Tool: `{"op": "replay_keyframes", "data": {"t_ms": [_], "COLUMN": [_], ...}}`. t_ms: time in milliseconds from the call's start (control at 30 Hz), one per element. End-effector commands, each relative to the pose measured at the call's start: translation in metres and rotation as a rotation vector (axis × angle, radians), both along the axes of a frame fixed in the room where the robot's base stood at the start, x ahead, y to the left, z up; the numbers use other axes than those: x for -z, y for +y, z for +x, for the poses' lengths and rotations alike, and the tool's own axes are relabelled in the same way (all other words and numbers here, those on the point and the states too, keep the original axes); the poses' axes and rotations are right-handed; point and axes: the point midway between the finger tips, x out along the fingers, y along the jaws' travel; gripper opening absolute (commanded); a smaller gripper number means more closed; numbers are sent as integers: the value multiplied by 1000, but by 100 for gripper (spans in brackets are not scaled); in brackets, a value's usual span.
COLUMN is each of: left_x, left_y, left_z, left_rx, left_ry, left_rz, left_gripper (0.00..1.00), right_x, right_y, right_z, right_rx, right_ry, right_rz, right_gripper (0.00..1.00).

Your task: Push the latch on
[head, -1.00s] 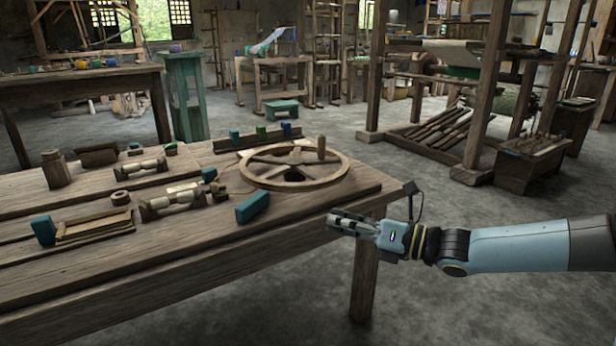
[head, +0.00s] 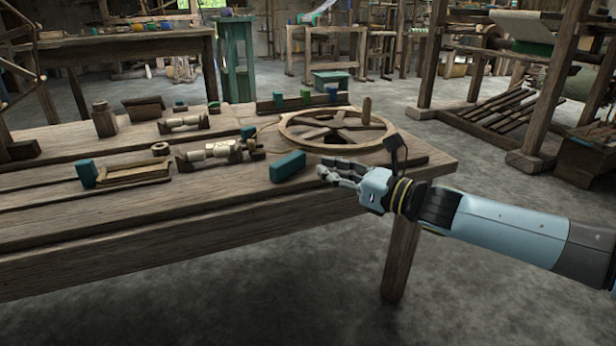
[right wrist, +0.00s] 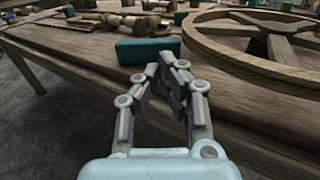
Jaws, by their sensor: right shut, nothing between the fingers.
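A teal block (head: 287,166) lies on the wooden table in front of a spoked wooden wheel (head: 337,147). No part stands out clearly as a latch; I cannot tell whether this block is it. My right gripper (head: 324,169) is shut and empty at the table's front right edge, just right of the block. In the right wrist view its fingertips (right wrist: 168,62) are together, pointing at the near side of the block (right wrist: 148,50), with the wheel (right wrist: 255,42) to the right. Whether they touch the block is unclear. My left gripper is out of view.
Left of the block are two spool holders (head: 215,153), a shallow wooden tray (head: 138,174) and another teal block (head: 86,174). A rail with coloured blocks (head: 304,98) stands behind the wheel. The table's front strip (head: 160,235) is clear.

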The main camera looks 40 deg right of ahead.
Motion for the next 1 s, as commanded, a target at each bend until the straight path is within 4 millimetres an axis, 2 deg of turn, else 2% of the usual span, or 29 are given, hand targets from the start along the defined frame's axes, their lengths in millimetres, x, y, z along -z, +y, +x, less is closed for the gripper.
{"op": "replay_keyframes", "data": {"t_ms": [67, 200, 300, 1000], "left_x": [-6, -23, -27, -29], "left_y": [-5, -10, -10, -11], "left_z": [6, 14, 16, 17], "left_rx": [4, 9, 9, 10], "left_ry": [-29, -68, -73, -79], "left_rz": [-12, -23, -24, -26], "left_gripper": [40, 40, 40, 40], "right_x": [8, 4, -1, -1], "right_y": [5, 10, 13, 18], "right_z": [15, 34, 42, 58], "right_rx": [1, 3, 2, 1], "right_ry": [1, -1, -4, -3], "right_rz": [-1, 0, 1, 1], "right_gripper": [0, 0, 0, 0]}}
